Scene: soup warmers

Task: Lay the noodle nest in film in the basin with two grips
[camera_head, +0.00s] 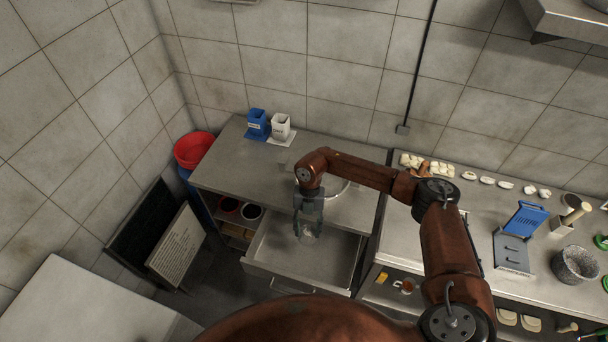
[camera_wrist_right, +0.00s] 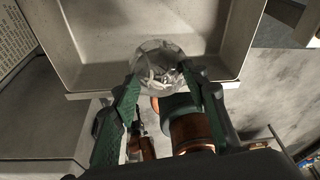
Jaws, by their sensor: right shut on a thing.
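The noodle nest in film (camera_head: 306,232) is a pale ball in clear, shiny wrap. My right gripper (camera_head: 308,224) is shut on it and holds it above the open drawer, in front of the counter. In the right wrist view the nest (camera_wrist_right: 158,66) sits between the fingertips of the right gripper (camera_wrist_right: 160,80), with the drawer floor behind it. A round, light rim (camera_head: 343,198) in the counter, which looks like the basin, shows behind the gripper. My right arm hides much of it. My left gripper is not in view.
The open drawer (camera_head: 281,255) looks empty. A blue container (camera_head: 257,122) and a white one (camera_head: 280,126) stand at the counter's back. A red bucket (camera_head: 194,148) is left of the counter. White pieces, a blue rack (camera_head: 527,218) and a speckled pot (camera_head: 575,264) stand on the right counter.

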